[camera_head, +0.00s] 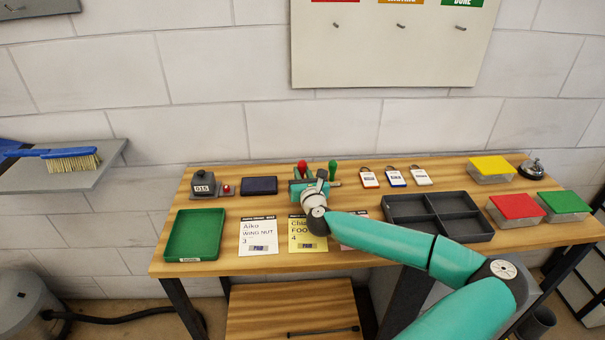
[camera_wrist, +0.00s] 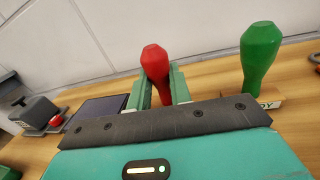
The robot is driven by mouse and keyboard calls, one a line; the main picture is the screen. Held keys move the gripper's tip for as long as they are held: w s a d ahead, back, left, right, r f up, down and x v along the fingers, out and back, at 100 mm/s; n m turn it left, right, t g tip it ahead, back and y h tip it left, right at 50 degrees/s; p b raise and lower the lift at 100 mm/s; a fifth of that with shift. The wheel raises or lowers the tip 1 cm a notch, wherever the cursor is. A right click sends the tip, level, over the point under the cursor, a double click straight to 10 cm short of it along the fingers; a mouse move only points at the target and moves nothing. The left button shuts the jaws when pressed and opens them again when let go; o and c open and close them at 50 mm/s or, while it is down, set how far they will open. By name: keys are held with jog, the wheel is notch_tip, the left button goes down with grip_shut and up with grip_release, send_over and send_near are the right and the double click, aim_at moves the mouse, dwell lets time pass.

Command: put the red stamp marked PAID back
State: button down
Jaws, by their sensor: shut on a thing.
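The red stamp (camera_wrist: 155,62) stands upright between the two fingers of my gripper (camera_wrist: 157,88) in the wrist view. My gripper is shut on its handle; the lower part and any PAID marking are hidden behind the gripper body. In the head view the red handle (camera_head: 302,166) shows above my gripper (camera_head: 306,182) near the back of the bench. The green stamp (camera_wrist: 261,58) stands just to the right, by a pale wooden piece (camera_wrist: 265,102) with letters ending in "DY". I cannot tell whether the red stamp's foot touches anything.
A dark ink pad (camera_head: 259,186) and a grey numbering device (camera_head: 203,183) lie to the left. Tags (camera_head: 395,177) and a dark divided tray (camera_head: 437,216) are to the right. Paper cards (camera_head: 258,236) and a green tray (camera_head: 194,235) lie in front and left.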

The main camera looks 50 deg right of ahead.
jog(key=shift+f, duration=0.1)
jog(key=c, duration=1.3)
grip_release()
jog(key=shift+o, duration=0.2)
jog(key=shift+s+a, duration=0.1)
jog(key=shift+s, duration=0.05)
jog(key=v, duration=1.1)
jog(key=shift+s+a, duration=0.2)
jog(key=shift+s, duration=0.05)
